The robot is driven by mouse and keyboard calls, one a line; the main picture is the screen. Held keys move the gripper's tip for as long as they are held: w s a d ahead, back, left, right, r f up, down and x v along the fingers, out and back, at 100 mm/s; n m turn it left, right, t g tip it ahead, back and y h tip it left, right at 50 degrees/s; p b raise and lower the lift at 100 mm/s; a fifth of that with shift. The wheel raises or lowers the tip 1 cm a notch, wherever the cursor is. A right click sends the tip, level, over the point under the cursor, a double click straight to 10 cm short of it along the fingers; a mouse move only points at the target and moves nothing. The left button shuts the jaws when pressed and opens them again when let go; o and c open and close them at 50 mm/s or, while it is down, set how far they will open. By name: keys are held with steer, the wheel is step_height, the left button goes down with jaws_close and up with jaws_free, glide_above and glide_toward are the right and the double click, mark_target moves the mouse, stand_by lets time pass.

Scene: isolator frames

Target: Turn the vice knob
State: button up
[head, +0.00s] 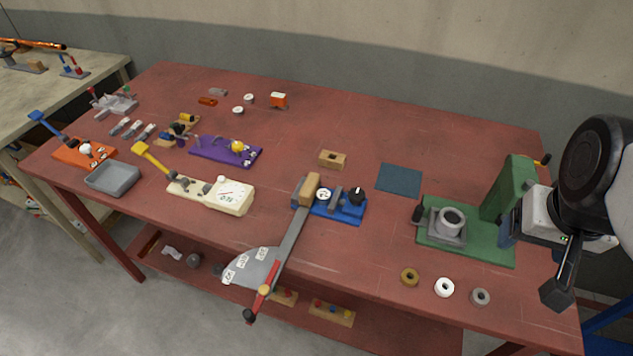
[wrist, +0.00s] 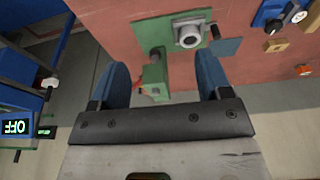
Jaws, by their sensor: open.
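A grey vice (head: 446,226) with a round ring-shaped part on top stands on a green base plate (head: 480,250) at the right of the red table. A small black knob (head: 418,213) sits at the vice's left side. In the wrist view the vice (wrist: 188,35) is near the top, with a dark knob (wrist: 214,31) at its right side. My gripper (head: 508,229) is to the right of the vice, close to the green column (head: 512,185). In the wrist view its blue fingers are wide apart (wrist: 162,78), with the column between them in the picture and nothing visibly held.
Three rings lie near the front edge, the white one (head: 444,287) in the middle. A dark teal mat (head: 399,180) lies left of the column. A blue fixture with a long lever (head: 290,235) stands mid-table. Bare table lies between it and the green base.

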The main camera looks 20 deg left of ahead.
steer(key=w, duration=0.1)
steer(key=n+g, duration=0.3)
steer(key=n, duration=1)
glide_above(356, 193)
step_height(356, 193, down, 12)
steer(key=shift+a+f, duration=0.1)
steer(key=shift+f, duration=0.05)
steer(key=shift+f, duration=0.1)
steer(key=shift+f, duration=3.8)
steer(key=c, duration=0.9)
